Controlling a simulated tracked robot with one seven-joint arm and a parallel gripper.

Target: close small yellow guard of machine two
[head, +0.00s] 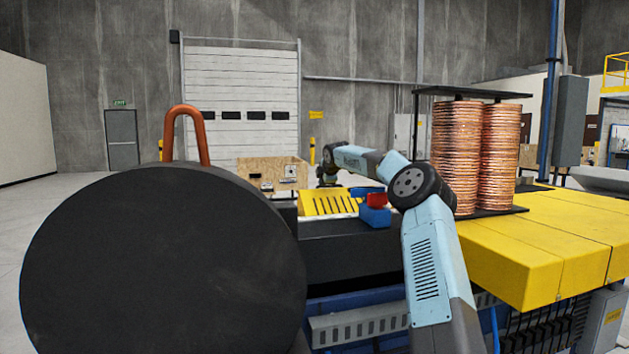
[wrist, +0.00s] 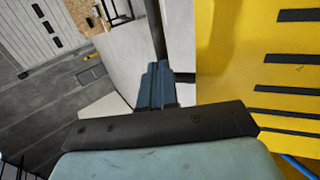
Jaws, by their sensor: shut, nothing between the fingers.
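The small yellow guard (head: 332,203) is a slotted yellow panel on top of the dark machine body in the head view. Its face is tilted, and my arm stands partly beside and behind it. In the wrist view the yellow guard (wrist: 226,70) fills the right side, with dark slots across it. My gripper (head: 327,180) is small and dark at the arm's far end, near the guard's back edge. In the wrist view my gripper (wrist: 158,72) is shut and empty, left of the guard. Whether it touches the guard cannot be told.
A blue and red block (head: 375,212) sits just right of the guard. Copper coils (head: 457,150) stand on the right, beside wide yellow covers (head: 545,240). A large black disc (head: 160,270) blocks the left foreground. A wooden crate (head: 262,172) stands behind.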

